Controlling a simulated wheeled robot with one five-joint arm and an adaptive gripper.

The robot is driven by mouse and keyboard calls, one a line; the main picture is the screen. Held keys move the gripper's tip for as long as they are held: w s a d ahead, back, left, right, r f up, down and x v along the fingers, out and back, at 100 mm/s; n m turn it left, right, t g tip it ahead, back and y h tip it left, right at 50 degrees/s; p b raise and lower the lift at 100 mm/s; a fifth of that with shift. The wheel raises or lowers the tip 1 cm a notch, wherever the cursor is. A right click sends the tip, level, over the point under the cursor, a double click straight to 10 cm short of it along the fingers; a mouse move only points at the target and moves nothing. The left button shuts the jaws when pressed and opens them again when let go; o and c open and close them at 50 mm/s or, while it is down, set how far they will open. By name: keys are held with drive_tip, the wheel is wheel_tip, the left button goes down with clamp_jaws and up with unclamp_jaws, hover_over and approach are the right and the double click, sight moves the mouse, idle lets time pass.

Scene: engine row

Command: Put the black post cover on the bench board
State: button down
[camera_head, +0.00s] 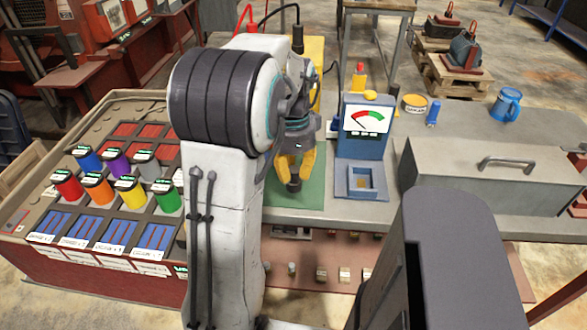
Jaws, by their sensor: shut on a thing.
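My gripper (293,174) has yellow fingers that point down and are shut on a small black thing, the black post cover (294,185). Only its lower part shows below the fingertips. It appears over the green bench board (314,190), which lies flat on the grey bench. I cannot tell whether the cover touches the board or hangs just above it. My arm hides the left part of the board.
A blue tester (364,145) with a dial stands right of the board. Farther right are a round tin (414,103), a blue mug (507,104) and a grey toolbox (490,175). A rack of coloured cans (110,185) stands left. Red and black leads rise behind my arm.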

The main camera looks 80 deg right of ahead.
drive_tip(key=d+f+p, duration=0.1)
drive_tip(key=d, duration=0.1)
drive_tip(key=d+f+p, duration=0.2)
drive_tip(key=d, duration=0.1)
drive_tip(key=d+f+p, duration=0.1)
drive_tip(key=d, duration=0.2)
drive_tip(key=shift+s+f+p, duration=0.35)
drive_tip(key=shift+s+p, duration=0.05)
drive_tip(key=shift+a+f+p, duration=0.1)
drive_tip(key=shift+f+p, duration=0.5)
drive_tip(key=shift+p, duration=0.4)
drive_tip(key=shift+f, duration=1.45)
drive_tip(key=shift+f, duration=0.2)
drive_tip(key=c, duration=1.1)
unclamp_jaws()
drive_tip(key=shift+r, duration=0.1)
